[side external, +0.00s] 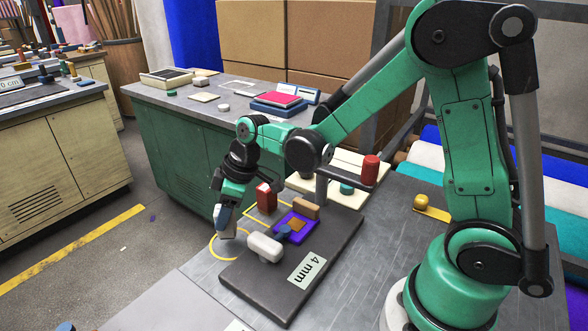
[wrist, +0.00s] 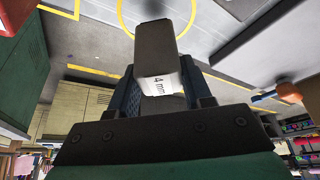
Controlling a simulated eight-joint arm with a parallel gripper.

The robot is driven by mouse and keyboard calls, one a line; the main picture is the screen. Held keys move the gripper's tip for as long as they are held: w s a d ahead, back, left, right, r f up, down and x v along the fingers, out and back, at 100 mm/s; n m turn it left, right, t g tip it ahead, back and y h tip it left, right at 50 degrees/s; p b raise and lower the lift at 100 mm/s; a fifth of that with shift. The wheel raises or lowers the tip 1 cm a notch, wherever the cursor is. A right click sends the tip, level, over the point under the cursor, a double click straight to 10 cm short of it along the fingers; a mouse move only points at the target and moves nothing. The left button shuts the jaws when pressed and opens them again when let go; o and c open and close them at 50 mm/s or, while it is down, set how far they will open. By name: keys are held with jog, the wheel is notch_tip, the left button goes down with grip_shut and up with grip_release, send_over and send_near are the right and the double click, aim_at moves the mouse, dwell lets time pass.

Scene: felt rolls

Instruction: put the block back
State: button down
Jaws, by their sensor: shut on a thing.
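In the side view the fingers point down, beside and above a yellow circle (side external: 213,251) painted on the table; the block is mostly hidden there. The circle also shows at the top of the wrist view (wrist: 121,20). Whether the block touches the table, I cannot tell.
A dark slab (side external: 335,250) with a "4 mm" label lies right of my gripper. It bears a white rounded piece (side external: 265,247), a purple piece (side external: 297,228) and a tan block (side external: 305,208). A red block (side external: 265,197) stands behind, near a yellow outline. A red cylinder (side external: 370,170) stands farther right.

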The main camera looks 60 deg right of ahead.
jog(key=shift+f, duration=0.55)
jog(key=shift+f, duration=0.5)
jog(key=shift+c, duration=1.4)
grip_release()
jog(key=shift+v, duration=2.8)
